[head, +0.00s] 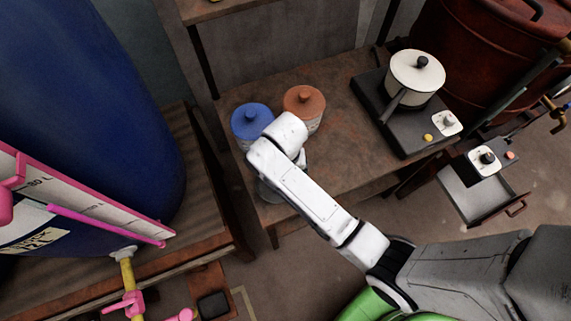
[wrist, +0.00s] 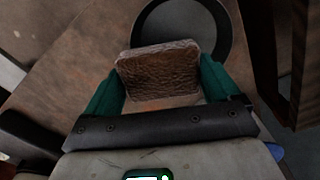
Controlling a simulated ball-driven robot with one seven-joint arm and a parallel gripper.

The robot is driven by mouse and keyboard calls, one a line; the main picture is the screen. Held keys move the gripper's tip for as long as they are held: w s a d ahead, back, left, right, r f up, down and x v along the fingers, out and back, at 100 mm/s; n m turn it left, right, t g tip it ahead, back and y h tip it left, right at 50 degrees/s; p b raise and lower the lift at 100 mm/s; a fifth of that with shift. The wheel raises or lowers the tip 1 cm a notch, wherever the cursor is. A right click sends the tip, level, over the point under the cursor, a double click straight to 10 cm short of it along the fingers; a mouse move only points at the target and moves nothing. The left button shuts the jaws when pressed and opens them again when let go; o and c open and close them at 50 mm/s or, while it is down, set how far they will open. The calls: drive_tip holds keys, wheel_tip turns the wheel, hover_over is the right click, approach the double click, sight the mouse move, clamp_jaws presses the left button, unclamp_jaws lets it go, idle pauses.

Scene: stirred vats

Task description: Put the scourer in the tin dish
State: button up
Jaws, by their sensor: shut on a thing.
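The scourer (wrist: 160,72) is a brown, rough-textured block in the wrist view. My gripper (wrist: 164,80) has green fingers, one on each side of the scourer, and is shut on it. The tin dish (wrist: 182,22) is a dark round dish at the top of the wrist view. The scourer overlaps its near edge in the picture; the height between them is hard to judge. In the head view a grey edge of the dish (head: 267,192) shows at the table's near left corner, beside my arm. My arm hides the gripper and the scourer there.
A blue lidded pot (head: 251,120) and an orange lidded pot (head: 304,104) stand just behind my arm on the brown table (head: 340,95). A white saucepan (head: 416,75) sits on a dark hotplate at the right. A large blue vat (head: 90,100) stands at the left.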

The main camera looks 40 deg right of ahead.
drive_tip(key=shift+s+f, duration=0.1)
drive_tip(key=shift+f, duration=0.6)
drive_tip(key=o, duration=0.8)
wheel_tip(320, 180, up, 12)
drive_tip(key=shift+r, duration=0.1)
drive_tip(key=s+d+n, duration=0.1)
drive_tip(key=s+n, duration=0.1)
drive_tip(key=s, duration=0.3)
drive_tip(key=s+d+f+n, duration=0.1)
drive_tip(key=s+d+n, duration=0.1)
drive_tip(key=s, duration=0.4)
drive_tip(key=s+d+n+t, duration=0.1)
drive_tip(key=s+n, duration=0.2)
drive_tip(key=s, duration=0.2)
drive_tip(key=shift+s+d+f+n, duration=0.2)
drive_tip(key=shift+d+f+n, duration=0.1)
drive_tip(key=shift+d, duration=0.1)
